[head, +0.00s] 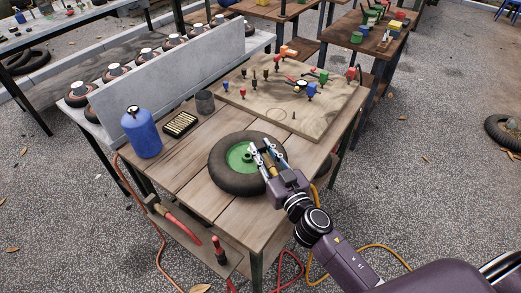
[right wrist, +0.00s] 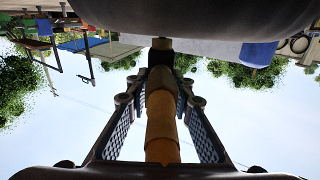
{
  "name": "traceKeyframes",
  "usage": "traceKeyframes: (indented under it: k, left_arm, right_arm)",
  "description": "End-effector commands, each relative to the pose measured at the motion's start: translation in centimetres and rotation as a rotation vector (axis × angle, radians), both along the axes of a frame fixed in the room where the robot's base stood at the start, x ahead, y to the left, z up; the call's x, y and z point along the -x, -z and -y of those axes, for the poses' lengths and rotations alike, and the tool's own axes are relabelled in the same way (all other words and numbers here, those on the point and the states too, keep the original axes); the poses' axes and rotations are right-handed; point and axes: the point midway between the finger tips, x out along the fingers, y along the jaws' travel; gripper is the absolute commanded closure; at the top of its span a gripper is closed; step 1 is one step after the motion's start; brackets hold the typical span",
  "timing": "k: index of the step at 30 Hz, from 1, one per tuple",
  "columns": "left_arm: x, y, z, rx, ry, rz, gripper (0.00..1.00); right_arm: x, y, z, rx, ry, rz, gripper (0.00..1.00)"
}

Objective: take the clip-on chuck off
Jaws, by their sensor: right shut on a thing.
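A wheel with a black tyre (head: 222,178) and a green hub (head: 238,156) lies flat on the wooden cart top. My right gripper (head: 264,153) reaches over the tyre's right side to the hub. In the right wrist view, its fingers stand on both sides of the brass-coloured clip-on chuck (right wrist: 162,125) and are shut on it. The chuck's far end points at a short stub (right wrist: 161,43) by the tyre (right wrist: 200,15). I cannot tell whether the chuck still sits on the valve. My left gripper is not in view.
A board with coloured fittings (head: 325,105) lies behind. A yellow hose (head: 375,247) and a red hose (head: 291,262) trail on the ground.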

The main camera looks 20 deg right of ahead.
Motion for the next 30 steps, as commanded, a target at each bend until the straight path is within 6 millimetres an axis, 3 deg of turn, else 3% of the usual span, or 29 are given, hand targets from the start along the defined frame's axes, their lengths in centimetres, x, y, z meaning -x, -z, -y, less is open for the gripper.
traceKeyframes:
  k: [5, 10, 14, 24, 30]
  left_arm:
    - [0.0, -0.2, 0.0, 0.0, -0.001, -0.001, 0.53]
    - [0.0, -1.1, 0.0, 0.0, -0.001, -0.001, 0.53]
    - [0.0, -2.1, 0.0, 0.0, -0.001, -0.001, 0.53]
    - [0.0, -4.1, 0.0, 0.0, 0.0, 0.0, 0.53]
    - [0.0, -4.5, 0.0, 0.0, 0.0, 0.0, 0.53]
  right_arm:
    - [0.0, -0.5, 0.0, 0.001, -0.001, 0.003, 1.0]
    - [-0.1, -2.2, 0.0, 0.0, -0.001, 0.005, 1.0]
    - [0.0, -4.8, 0.0, 0.003, -0.002, 0.007, 1.0]
    - [0.0, -14.4, -0.1, 0.001, -0.003, 0.009, 1.0]
    - [0.0, -18.2, 0.0, -0.001, -0.002, 0.005, 1.0]
